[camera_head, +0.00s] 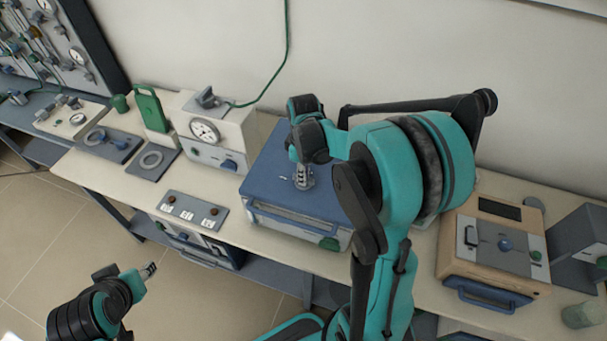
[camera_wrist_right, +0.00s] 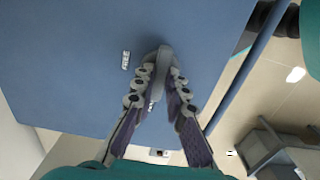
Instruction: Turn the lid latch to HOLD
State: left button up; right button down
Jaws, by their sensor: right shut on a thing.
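The furnace with a blue lid (camera_head: 262,165) stands on the bench at the middle of the head view. Its lid also fills much of the right wrist view (camera_wrist_right: 60,70). My right gripper (camera_head: 303,178) reaches down onto the lid top. In the wrist view its fingers close around a small grey lid latch (camera_wrist_right: 164,58), with their tips near the lid surface. A small white label (camera_wrist_right: 126,60) lies on the lid beside the latch; its text is too small to read. My left gripper (camera_head: 149,270) is apart from the furnace at the lower left, its jaw opening unclear.
A white box with a dial (camera_head: 205,132) stands left of the furnace. A grey plate with several knobs (camera_head: 193,211) lies nearer the front edge. A beige furnace (camera_head: 495,245) stands at right. A green cable (camera_head: 283,55) hangs down the wall.

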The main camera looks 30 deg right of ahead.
jog(key=c, duration=1.5)
grip_release()
jog(key=shift+c, duration=0.2)
jog(key=shift+r, duration=0.1)
notch_tip(320, 180, up, 12)
